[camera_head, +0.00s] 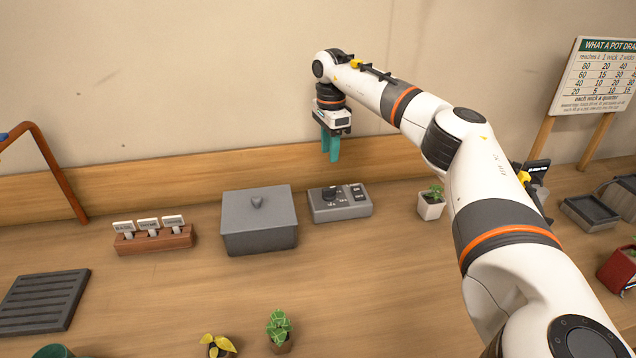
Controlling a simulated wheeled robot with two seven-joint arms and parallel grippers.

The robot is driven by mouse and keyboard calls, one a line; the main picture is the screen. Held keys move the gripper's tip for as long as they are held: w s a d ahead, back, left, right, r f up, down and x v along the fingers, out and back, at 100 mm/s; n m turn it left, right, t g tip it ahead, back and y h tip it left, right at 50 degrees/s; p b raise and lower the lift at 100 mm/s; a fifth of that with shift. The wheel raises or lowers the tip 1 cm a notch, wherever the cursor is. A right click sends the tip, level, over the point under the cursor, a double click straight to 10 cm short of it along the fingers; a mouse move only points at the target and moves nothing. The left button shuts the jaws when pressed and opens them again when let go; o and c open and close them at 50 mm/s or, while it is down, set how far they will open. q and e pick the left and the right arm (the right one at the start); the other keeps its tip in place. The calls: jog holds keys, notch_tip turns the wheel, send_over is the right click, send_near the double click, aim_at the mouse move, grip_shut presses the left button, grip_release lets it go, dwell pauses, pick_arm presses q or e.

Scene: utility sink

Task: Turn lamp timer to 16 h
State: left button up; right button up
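The lamp timer (345,210) is a flat grey box on the wooden bench, right of a grey lidded box. It has a black round knob (329,193) at its left, small white markings beside it, and small dark parts at its right side. The markings are too small to read surely, so I cannot tell the knob's setting. My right gripper (331,156) has teal fingers pointing down. It hangs above the back of the timer, apart from it, in front of the wooden backboard. Its fingers look close together, but their gap is unclear. My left gripper is not in view.
The grey lidded box (259,225) stands close to the timer's left. A small white-potted plant (431,207) stands to its right, near my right arm. A wooden label holder (155,241) and a slatted dark tray (43,302) are left. The bench in front of the timer is clear.

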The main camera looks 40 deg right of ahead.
aim_at(329, 188)
notch_tip(329, 188, down, 11)
jog(key=shift+f+p, duration=0.15)
jog(key=shift+p, duration=0.65)
grip_shut()
